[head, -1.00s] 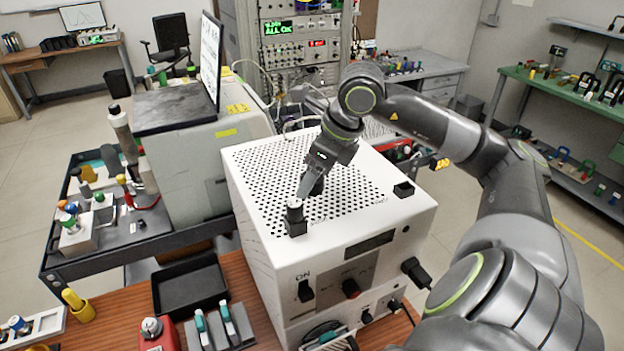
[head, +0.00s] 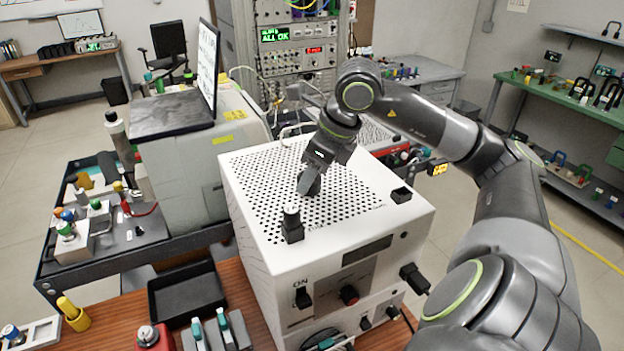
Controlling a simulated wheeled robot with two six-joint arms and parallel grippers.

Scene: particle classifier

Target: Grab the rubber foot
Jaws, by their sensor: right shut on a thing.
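My right gripper (head: 308,184) is over the perforated top of the white box (head: 255,205). It is shut on a small dark piece, which I take to be the rubber foot (head: 309,187). The fingers partly hide it, and I cannot tell whether it touches the box top. My left gripper is not in view.
A black tray (head: 187,294) and a red container (head: 153,338) are on the wooden bench left of the box. A grey machine with a laptop (head: 180,115) stands behind left. A black plug (head: 414,278) sticks out of the box's right front.

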